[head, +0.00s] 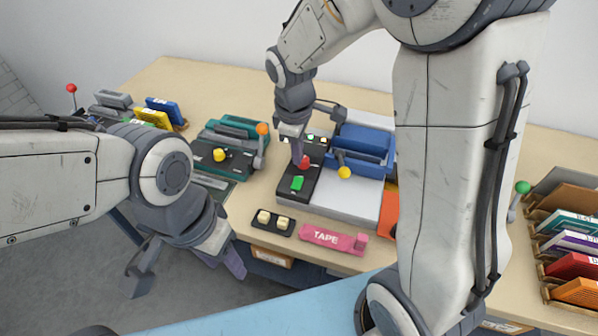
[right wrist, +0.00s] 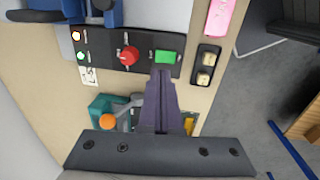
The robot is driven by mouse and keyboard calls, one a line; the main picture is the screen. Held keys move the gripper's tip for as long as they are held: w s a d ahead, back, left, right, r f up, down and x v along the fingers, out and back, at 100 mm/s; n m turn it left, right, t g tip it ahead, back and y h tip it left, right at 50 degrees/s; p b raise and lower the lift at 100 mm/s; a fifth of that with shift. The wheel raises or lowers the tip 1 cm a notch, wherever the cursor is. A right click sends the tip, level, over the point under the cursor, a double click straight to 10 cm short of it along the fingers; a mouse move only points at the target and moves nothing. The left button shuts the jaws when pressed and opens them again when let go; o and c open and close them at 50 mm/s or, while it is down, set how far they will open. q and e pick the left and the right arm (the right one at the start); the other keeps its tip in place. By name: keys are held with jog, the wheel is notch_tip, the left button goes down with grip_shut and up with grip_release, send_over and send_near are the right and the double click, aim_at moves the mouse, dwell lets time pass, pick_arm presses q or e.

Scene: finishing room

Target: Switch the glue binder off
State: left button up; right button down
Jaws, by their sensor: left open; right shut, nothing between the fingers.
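A white machine with a blue clamp, probably the glue binder (head: 345,200), stands mid-table; I cannot read a name on it. Its black control panel (head: 312,178) carries a red knob (head: 305,162), a green button (head: 297,184) and two small lit lamps. The right wrist view also shows the red knob (right wrist: 129,55) and green button (right wrist: 166,57). My right gripper (head: 301,158) is shut and empty, pointing down over the panel by the red knob; I cannot tell whether it touches. My left gripper (head: 186,280) is open and empty, in front of the table edge.
A teal machine (head: 222,150) with an orange-tipped lever stands left of the panel. A switch box (head: 272,223) and a pink tape block (head: 333,239) lie at the front edge. Racks of coloured books (head: 570,245) stand at the right. My right arm hides part of the table.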

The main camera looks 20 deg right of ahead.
aim_at(300, 180)
pick_arm(q)
jog(key=shift+r, duration=0.1)
pick_arm(e)
jog(key=f, duration=0.7)
jog(key=shift+w+d+f, duration=0.25)
jog(key=shift+w+f, duration=0.05)
jog(key=shift+w, duration=0.1)
jog(key=shift+f, duration=0.1)
